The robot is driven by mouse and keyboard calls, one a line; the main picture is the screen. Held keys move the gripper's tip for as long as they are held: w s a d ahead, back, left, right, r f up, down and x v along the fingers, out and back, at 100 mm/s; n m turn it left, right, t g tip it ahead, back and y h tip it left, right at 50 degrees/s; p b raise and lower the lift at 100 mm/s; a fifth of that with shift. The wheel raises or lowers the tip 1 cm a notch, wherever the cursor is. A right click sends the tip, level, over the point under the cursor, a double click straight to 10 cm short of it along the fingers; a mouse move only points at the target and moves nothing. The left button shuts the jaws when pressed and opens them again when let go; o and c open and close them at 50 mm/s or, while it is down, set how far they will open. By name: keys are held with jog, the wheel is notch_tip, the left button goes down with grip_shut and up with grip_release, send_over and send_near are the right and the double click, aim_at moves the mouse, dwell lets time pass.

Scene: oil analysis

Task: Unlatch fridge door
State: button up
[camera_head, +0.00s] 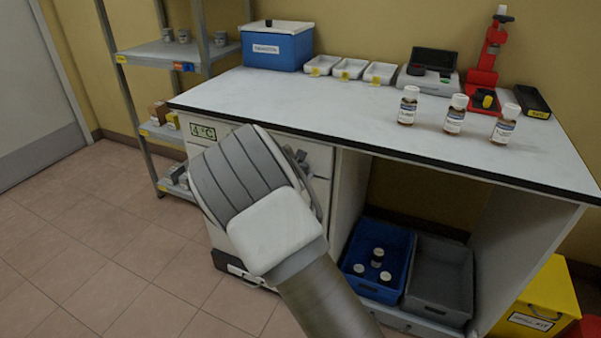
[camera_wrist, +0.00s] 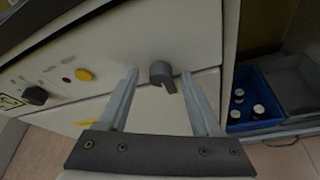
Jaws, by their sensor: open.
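The white fridge (camera_head: 320,188) stands under the left part of the bench, with a green "4°C" sign (camera_head: 203,131) at its upper left. My arm hides much of its front in the head view. In the wrist view, a dark grey latch handle (camera_wrist: 162,74) sits on the white front, near the seam between an upper and a lower panel. Its short lever points downward. My gripper (camera_wrist: 160,80) is open and faces the front, with one finger on each side of the latch in the picture. I cannot tell whether the fingers touch anything. Nothing is held.
A yellow button (camera_wrist: 84,74) and a dark knob (camera_wrist: 35,95) are left of the latch. A blue crate (camera_head: 349,265) with several bottles and a grey crate (camera_head: 440,282) stand right of the fridge. The bench top (camera_head: 330,105) overhangs above. Floor (camera_head: 110,250) is clear at left.

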jog(key=shift+w, duration=0.1)
grip_shut()
dwell(0.3)
